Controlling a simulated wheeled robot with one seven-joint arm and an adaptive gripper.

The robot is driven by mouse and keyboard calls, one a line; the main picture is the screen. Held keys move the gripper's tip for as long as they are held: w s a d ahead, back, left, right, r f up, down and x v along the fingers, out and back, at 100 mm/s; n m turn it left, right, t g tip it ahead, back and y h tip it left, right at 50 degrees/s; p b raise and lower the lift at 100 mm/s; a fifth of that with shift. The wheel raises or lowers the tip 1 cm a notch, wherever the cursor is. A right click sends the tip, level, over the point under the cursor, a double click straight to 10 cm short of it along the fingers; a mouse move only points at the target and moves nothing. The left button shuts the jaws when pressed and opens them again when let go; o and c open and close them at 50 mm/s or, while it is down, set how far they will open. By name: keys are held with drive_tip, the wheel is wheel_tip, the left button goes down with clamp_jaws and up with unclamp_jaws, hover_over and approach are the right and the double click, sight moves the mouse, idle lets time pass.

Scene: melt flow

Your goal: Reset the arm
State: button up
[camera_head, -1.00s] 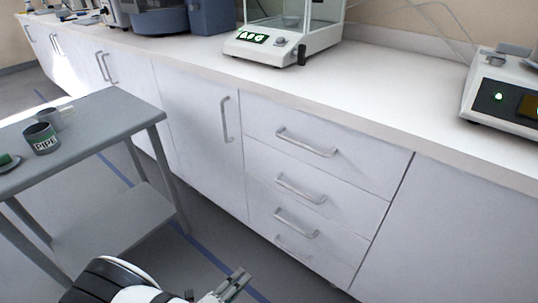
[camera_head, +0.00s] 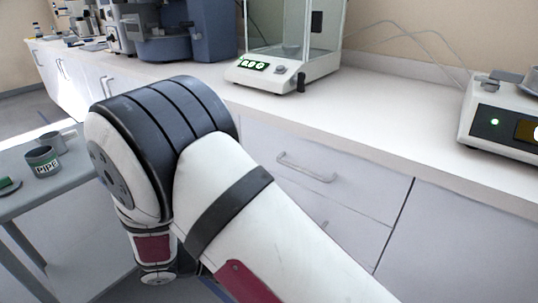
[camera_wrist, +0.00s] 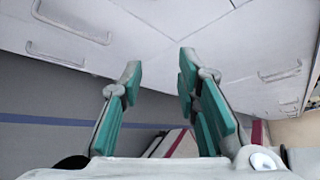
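My gripper (camera_wrist: 158,75) shows in the wrist view with its two green-padded fingers apart and nothing between them. Drawer fronts and handles of the white cabinet (camera_wrist: 150,30) lie beyond the fingertips. In the head view my arm is raised and bent across the middle and lower part of the picture. My gripper is not visible in the head view.
A white counter (camera_head: 400,125) carries a glass-walled balance (camera_head: 287,75) and another instrument (camera_head: 500,120) at the right. A grey side table (camera_head: 60,200) at the left holds a cup labelled PIPE (camera_head: 43,162) and another cup (camera_head: 50,141). My arm hides part of the drawers and table.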

drive_tip(key=s+d+r+m+g+y, duration=0.2)
drive_tip(key=s+d+r+m+g, duration=0.15)
drive_tip(key=d+r+m, duration=0.55)
drive_tip(key=s+d+r+m+g+y, duration=0.35)
drive_tip(key=d+r+m, duration=0.4)
drive_tip(key=r, duration=0.25)
drive_tip(key=s+d+r+m+t+y, duration=0.1)
drive_tip(key=s+d+r+m+y, duration=0.15)
drive_tip(key=s+m, duration=0.65)
drive_tip(key=s+d+r+m+t+y, duration=0.15)
drive_tip(key=s+m+y, duration=0.25)
drive_tip(key=s+m, duration=0.45)
wheel_tip(320, 180, up, 32)
drive_tip(key=s+n+t+p, duration=0.1)
drive_tip(key=t+p, duration=0.2)
drive_tip(key=p, duration=2.6)
drive_tip(key=shift+s+a+n+t+p, duration=0.15)
drive_tip(key=shift+s+n+t+p, duration=0.15)
drive_tip(key=shift+s+t+p, duration=0.1)
drive_tip(key=shift+r, duration=0.1)
